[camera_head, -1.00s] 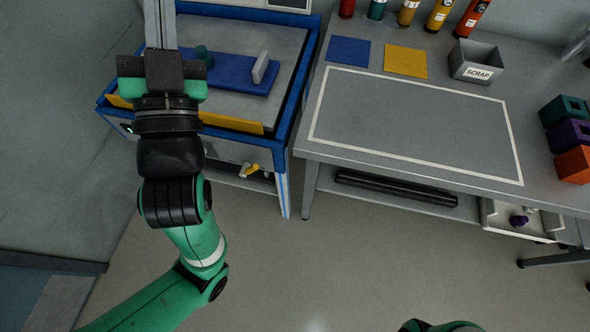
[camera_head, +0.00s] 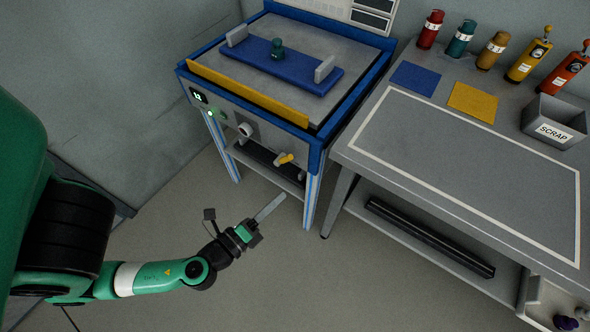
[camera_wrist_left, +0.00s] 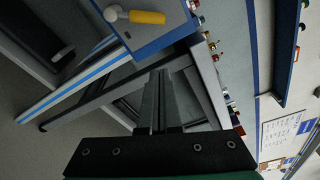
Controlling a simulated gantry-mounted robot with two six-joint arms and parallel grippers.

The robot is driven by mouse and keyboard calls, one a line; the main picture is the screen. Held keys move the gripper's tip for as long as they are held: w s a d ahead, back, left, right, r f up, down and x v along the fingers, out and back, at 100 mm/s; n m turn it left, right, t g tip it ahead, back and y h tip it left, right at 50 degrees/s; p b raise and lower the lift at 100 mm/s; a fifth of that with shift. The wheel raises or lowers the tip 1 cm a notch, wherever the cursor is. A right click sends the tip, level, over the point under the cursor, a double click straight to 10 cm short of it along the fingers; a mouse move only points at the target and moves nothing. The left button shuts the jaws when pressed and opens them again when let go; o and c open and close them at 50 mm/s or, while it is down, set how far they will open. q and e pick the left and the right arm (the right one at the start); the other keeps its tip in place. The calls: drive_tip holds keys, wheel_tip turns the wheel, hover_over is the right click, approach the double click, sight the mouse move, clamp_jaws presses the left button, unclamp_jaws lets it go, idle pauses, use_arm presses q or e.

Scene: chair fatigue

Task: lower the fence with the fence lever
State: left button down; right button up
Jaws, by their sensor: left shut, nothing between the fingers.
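The fence is the long yellow bar (camera_head: 245,93) along the front edge of the blue-framed machine top, and it stands up above the edge. The fence lever (camera_head: 285,158) has a yellow handle on a pale hub, low on the machine's front panel near the right leg. It also shows at the top of the left wrist view (camera_wrist_left: 147,17). My left gripper (camera_head: 272,206) is shut and empty, in front of the machine and below the lever, apart from it. Its closed fingers (camera_wrist_left: 158,100) point towards the machine's frame in the left wrist view. My right gripper is out of view.
A blue fixture (camera_head: 265,62) with a green knob lies on the machine top. A grey round knob (camera_head: 245,130) and a lit green button (camera_head: 210,113) are on the front panel. A grey workbench (camera_head: 400,128) stands to the right. The floor before the machine is clear.

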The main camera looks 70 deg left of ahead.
sight(284, 159)
use_arm(q)
drive_tip(key=shift+w, duration=0.1)
drive_tip(key=p+x, duration=0.1)
drive_tip(key=x, duration=0.5)
drive_tip(key=p+x, duration=0.1)
drive_tip(key=x, duration=0.2)
drive_tip(key=shift+w+a+r+p, duration=0.15)
drive_tip(key=shift+w+r+p, duration=0.1)
drive_tip(key=shift+p, duration=0.1)
drive_tip(key=shift+s+a+r+p, duration=0.25)
drive_tip(key=shift+s+a+p, duration=0.2)
drive_tip(key=shift+a+p, duration=0.15)
drive_tip(key=shift+s+a+r+p, duration=0.3)
drive_tip(key=shift+s+a+p, duration=0.2)
drive_tip(key=shift+a+p, duration=0.1)
drive_tip(key=shift+s+a, duration=0.1)
drive_tip(key=shift+s, duration=0.15)
